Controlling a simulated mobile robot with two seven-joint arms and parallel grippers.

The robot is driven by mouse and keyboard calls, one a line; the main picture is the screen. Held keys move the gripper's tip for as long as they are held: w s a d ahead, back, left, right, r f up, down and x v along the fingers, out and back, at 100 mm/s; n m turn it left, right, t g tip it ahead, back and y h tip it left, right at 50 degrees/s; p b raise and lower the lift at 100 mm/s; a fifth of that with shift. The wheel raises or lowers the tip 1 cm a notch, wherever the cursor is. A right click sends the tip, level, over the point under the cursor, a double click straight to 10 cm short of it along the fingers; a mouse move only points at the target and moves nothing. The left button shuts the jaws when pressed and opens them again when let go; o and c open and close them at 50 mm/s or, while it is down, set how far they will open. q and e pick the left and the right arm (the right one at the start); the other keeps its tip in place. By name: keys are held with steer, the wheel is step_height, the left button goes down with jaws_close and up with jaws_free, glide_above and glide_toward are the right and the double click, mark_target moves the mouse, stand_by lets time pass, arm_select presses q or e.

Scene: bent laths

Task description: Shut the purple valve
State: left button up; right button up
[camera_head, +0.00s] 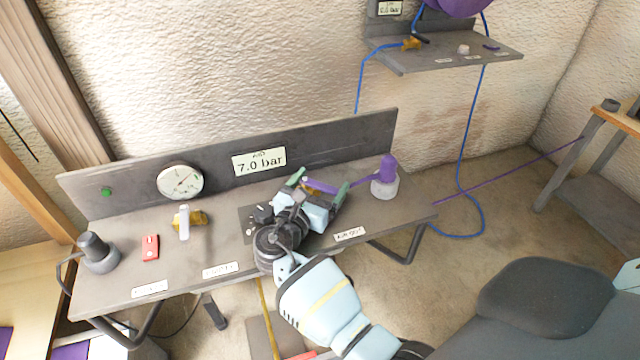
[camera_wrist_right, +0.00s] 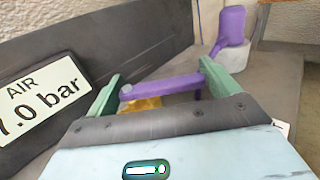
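The purple valve has a flat purple lever (camera_head: 321,186) over a small brass body, on the right half of the grey bench. In the right wrist view the lever (camera_wrist_right: 165,88) lies crosswise between the green fingers, with the brass body (camera_wrist_right: 143,104) partly hidden under it. My right gripper (camera_head: 318,186) is open, its fingers wide apart near the two ends of the lever. I cannot tell whether either finger touches it. The same gripper shows in the wrist view (camera_wrist_right: 160,78). My left gripper is not in view.
A purple fitting (camera_head: 385,170) on a pale base stands right of the valve. The back panel carries a gauge (camera_head: 180,182) and a "7.0 bar" sign (camera_head: 259,161). A white-handled brass valve (camera_head: 184,222), red tag (camera_head: 150,247) and dark knob (camera_head: 97,252) are left.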

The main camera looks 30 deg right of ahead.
steer(key=shift+o, duration=1.1)
steer(key=shift+a, duration=0.1)
steer(key=shift+p+v, duration=0.4)
steer(key=shift+v, duration=3.5)
